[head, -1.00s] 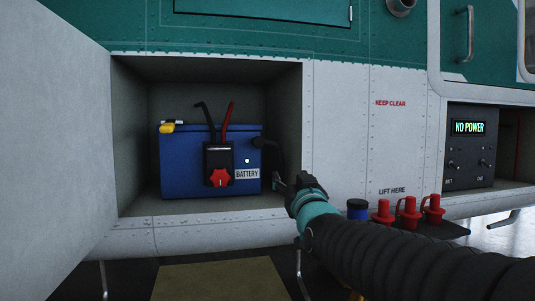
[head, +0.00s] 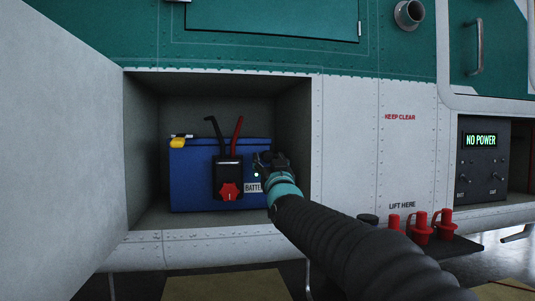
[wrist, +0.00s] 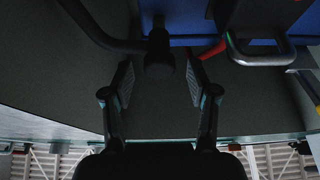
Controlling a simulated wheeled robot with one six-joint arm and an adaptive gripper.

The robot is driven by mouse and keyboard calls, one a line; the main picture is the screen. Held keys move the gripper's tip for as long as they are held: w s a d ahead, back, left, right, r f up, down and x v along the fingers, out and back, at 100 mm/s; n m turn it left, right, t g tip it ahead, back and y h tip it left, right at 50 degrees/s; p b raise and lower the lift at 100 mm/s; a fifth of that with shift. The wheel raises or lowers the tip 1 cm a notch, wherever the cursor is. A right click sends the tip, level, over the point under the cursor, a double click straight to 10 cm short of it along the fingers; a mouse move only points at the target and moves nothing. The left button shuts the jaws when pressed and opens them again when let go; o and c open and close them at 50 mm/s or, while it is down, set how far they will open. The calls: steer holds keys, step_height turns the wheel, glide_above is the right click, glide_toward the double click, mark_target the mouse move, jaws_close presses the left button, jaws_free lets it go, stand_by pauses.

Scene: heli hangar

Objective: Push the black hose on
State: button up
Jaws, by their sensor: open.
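The black hose (wrist: 102,26) enters from the upper left in the wrist view and bends to a thicker black end piece (wrist: 160,60) near the blue battery (wrist: 190,40). My gripper (wrist: 158,82) is open, its two finger pads on either side of that end piece with a gap each side. In the head view, the battery (head: 197,187) stands in the open bay, and my gripper (head: 268,163) is in front of its right part. There my gripper hides most of the hose. I cannot tell whether the hose is fully seated.
A red knob (head: 229,191) on a black box and black and red cables are on the battery front, left of my gripper. The bay's right wall (head: 296,130) is close. A panel (head: 481,150) reads NO POWER. Red caps (head: 420,228) stand on a low shelf.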

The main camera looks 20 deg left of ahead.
steer(key=shift+x, duration=1.4)
